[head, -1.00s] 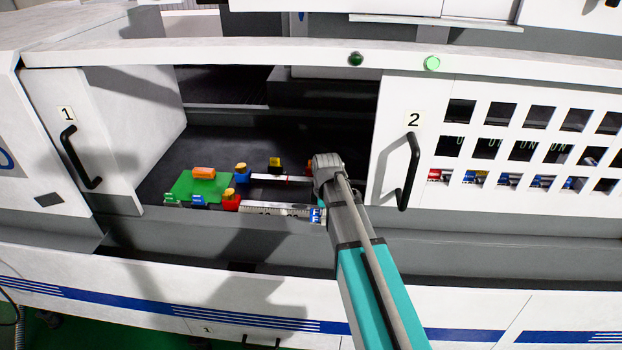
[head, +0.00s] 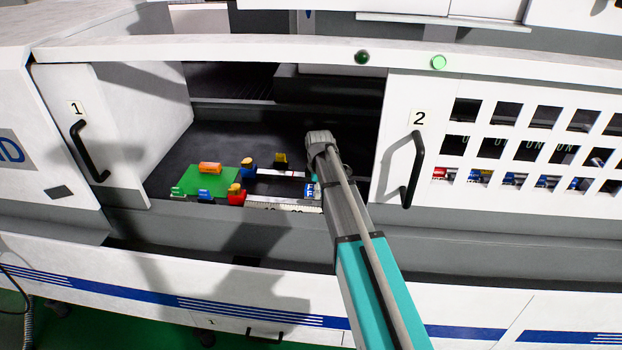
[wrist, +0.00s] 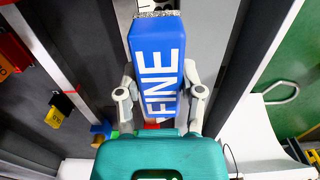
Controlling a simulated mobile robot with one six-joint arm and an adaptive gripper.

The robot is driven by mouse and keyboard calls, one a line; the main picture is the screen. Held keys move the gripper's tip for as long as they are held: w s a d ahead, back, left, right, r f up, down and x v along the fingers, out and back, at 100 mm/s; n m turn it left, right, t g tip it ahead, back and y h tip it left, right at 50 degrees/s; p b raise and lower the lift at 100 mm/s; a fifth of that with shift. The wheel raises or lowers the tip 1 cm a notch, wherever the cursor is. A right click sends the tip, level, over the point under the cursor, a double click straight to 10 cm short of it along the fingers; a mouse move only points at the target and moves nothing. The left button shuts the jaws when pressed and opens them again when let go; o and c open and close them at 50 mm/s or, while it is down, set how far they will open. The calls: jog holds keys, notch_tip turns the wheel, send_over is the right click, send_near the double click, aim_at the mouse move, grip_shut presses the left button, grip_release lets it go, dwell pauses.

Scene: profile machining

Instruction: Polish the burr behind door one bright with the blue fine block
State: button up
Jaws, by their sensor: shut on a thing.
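My gripper (wrist: 160,105) is shut on the blue fine block (wrist: 157,62), which has white FINE lettering and a speckled grey far end. In the head view the block (head: 311,188) shows as a small blue and white patch beside my arm, inside the opening between doors 1 and 2. A pale profile (head: 280,174) lies in the opening left of my arm, and a nearer ruler-like bar (head: 280,206) runs up to the block. I cannot make out the burr, or tell whether the block touches metal.
Door one (head: 115,135) stands left of the opening, and door two (head: 400,150) stands right of it. A green plate (head: 208,182) with an orange piece (head: 210,168) lies inside at left. Red (head: 236,197), blue (head: 248,170) and yellow (head: 281,160) pieces stand near the bars.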

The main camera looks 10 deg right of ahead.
jog(key=w, duration=0.3)
jog(key=w+a, duration=0.1)
jog(key=w, duration=0.1)
jog(key=shift+r, duration=0.3)
jog(key=shift+f, duration=0.1)
